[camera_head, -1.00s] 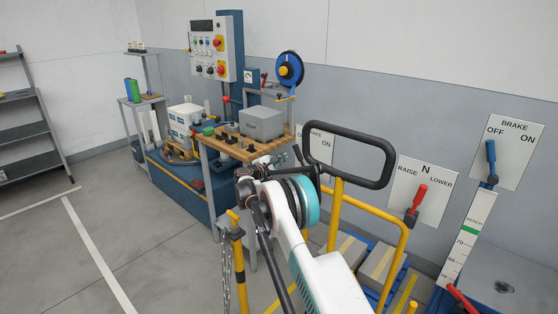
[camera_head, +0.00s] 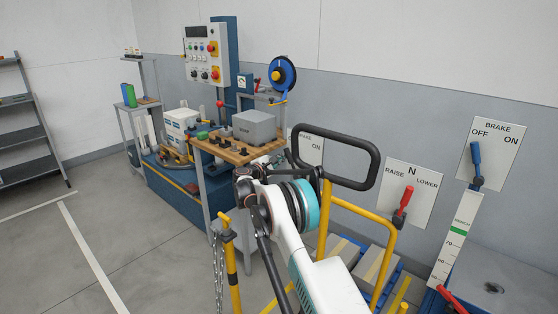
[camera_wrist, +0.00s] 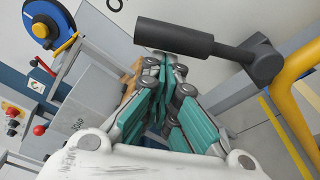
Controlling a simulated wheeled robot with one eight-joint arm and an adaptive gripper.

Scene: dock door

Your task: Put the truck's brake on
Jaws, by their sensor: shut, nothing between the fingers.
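The truck shows as a yellow frame (camera_head: 373,212) with a black looped handle (camera_head: 375,168). A brake plate (camera_head: 316,147) behind it reads "BRAKE" and "ON"; the loop and my arm hide part of it. In the wrist view a dark cylindrical grip (camera_wrist: 175,37) on a short arm lies across the top, beside the truck's yellow tube (camera_wrist: 288,105). I cannot tell its setting. My gripper (camera_wrist: 163,68) is shut and empty, its teal fingers just below the grip; contact is unclear. My gripper is mostly hidden by my arm in the head view.
At right a wall plate with a blue lever (camera_head: 476,160), near OFF, also reads BRAKE. A red lever (camera_head: 404,200) sits on a RAISE/N/LOWER plate. A workbench (camera_head: 228,150) stands behind my arm; a chained yellow post (camera_head: 231,262) stands in front. Floor at left is clear.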

